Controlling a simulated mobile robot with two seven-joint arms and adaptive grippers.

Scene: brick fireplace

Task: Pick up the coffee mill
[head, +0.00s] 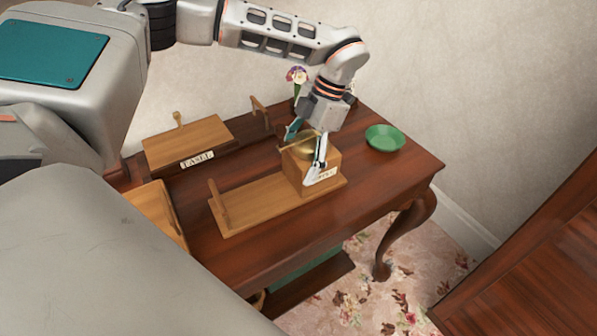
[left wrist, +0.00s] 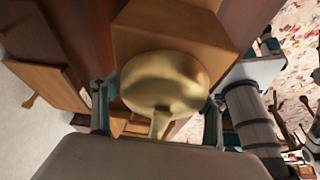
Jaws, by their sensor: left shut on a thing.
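The coffee mill (head: 326,164) is a wooden box with a brass dome on top, at the right end of a long wooden stand (head: 255,203) on the table. In the left wrist view the dome of the mill (left wrist: 165,80) fills the middle, with the wooden body behind it. My left gripper (head: 306,153) comes down from above with one finger on each side of the mill, shut on it. Its fingers also show on both sides of the dome in the left wrist view (left wrist: 158,115). I cannot tell whether the mill touches the stand. My right gripper is not in view.
The dark wooden table (head: 372,182) has a green dish (head: 385,138) to the right of the mill. A flower vase (head: 297,78) stands behind my left gripper. A labelled wooden box (head: 187,141) lies at the back left. A wall closes off the back.

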